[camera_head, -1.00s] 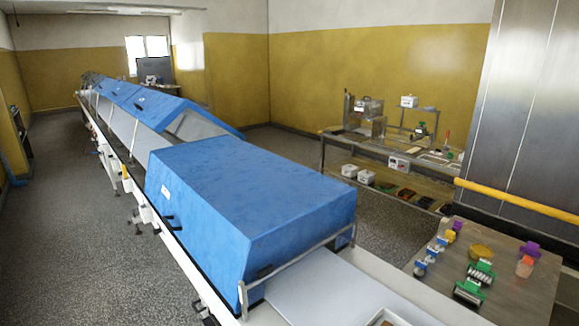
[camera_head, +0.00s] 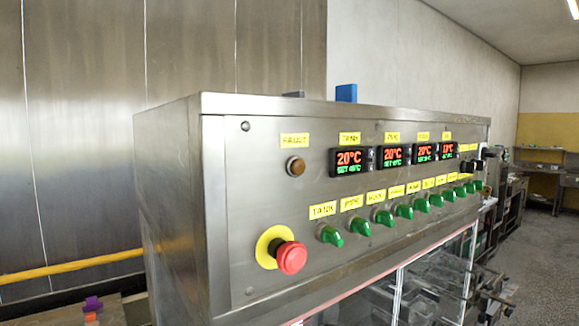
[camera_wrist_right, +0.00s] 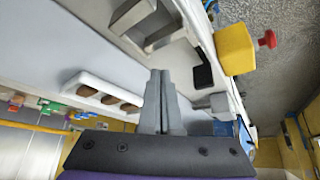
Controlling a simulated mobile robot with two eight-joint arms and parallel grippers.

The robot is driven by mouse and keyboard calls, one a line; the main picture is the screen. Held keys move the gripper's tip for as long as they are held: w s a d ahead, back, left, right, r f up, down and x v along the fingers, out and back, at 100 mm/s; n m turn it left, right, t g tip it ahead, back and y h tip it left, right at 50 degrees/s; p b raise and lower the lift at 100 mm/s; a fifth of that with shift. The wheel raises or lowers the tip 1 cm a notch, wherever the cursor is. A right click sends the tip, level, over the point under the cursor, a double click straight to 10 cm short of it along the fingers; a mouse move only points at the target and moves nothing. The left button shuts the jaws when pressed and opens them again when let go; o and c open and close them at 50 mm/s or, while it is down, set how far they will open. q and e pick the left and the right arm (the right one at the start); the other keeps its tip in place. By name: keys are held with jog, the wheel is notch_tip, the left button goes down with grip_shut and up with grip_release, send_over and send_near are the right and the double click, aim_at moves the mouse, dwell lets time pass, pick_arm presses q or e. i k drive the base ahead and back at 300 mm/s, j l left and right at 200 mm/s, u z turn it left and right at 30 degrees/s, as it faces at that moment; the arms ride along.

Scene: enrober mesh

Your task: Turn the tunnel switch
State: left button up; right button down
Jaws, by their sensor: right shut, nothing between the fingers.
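A steel control panel (camera_head: 236,215) fills the middle of the head view. A row of green switch knobs (camera_head: 404,211) runs along it, each under a yellow label. The nearest knob (camera_head: 331,236) sits under the label "TANK". The labels farther right are too small to read, so I cannot tell which knob is the tunnel switch. Black knobs (camera_head: 488,153) stand out at the far right end. My right gripper (camera_wrist_right: 160,75) shows in the right wrist view, shut and empty, away from the green knobs. Neither gripper shows in the head view.
A red emergency button (camera_head: 291,257) on a yellow disc sticks out at the panel's lower left. Lit temperature displays (camera_head: 352,161) sit above the knobs. The right wrist view shows a white tray with brown pieces (camera_wrist_right: 100,92) and a yellow box (camera_wrist_right: 235,49) with a red button.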

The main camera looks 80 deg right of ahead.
aim_at(479, 183)
jog(key=k+l+z, duration=0.1)
jog(key=k+z, duration=0.25)
jog(key=k, duration=0.25)
jog(key=z, duration=1.75)
jog(key=j+z, duration=0.2)
jog(key=z, duration=0.15)
jog(key=j+z, duration=0.2)
jog(key=z, duration=0.15)
jog(key=k+j+z, duration=0.1)
jog(key=z, duration=0.25)
jog(key=k+j, duration=0.1)
jog(key=j, duration=0.15)
jog(key=k+j, duration=0.15)
jog(key=i+l, duration=0.2)
jog(key=l, duration=0.15)
jog(key=i+l+u, duration=0.1)
jog(key=l, duration=0.25)
jog(key=i+l, duration=0.3)
jog(key=i+l+u, duration=0.1)
jog(key=l, duration=0.4)
jog(key=i, duration=0.1)
